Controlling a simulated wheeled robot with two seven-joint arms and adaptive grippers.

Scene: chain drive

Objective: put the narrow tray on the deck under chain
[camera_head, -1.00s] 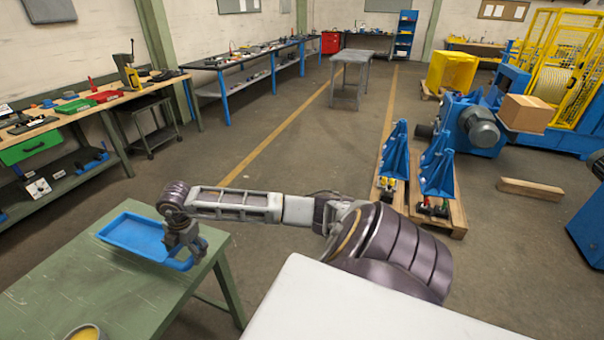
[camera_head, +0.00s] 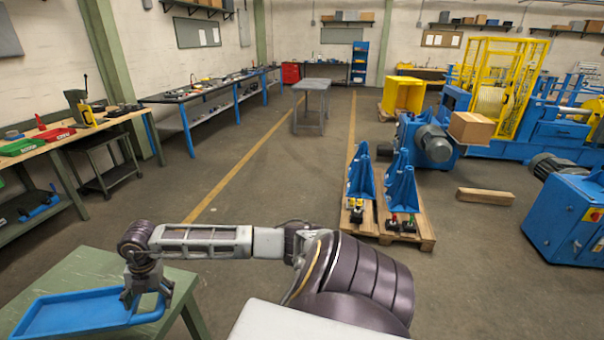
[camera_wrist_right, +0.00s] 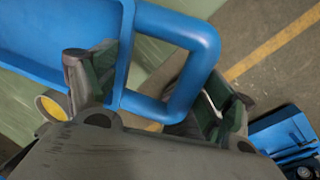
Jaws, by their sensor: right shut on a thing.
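The narrow tray (camera_head: 62,316), blue and shallow with a looped handle, is over the green table at the lower left in the head view. My right gripper (camera_head: 148,290) is shut on the tray at its handle end. In the right wrist view, the handle loop (camera_wrist_right: 206,55) shows by the fingers, and part of the tray (camera_wrist_right: 45,30) fills the upper left. Whether the tray touches the table is hard to tell. My left gripper is not in view. I cannot pick out a chain or the deck under it with certainty.
The green table (camera_head: 90,262) is under the tray. A round yellow-topped thing (camera_wrist_right: 52,106) shows beside my gripper. A pallet (camera_head: 420,222) with blue brackets, a timber block (camera_head: 485,196) and blue machinery (camera_head: 565,215) stand to the right. The floor in the middle is open.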

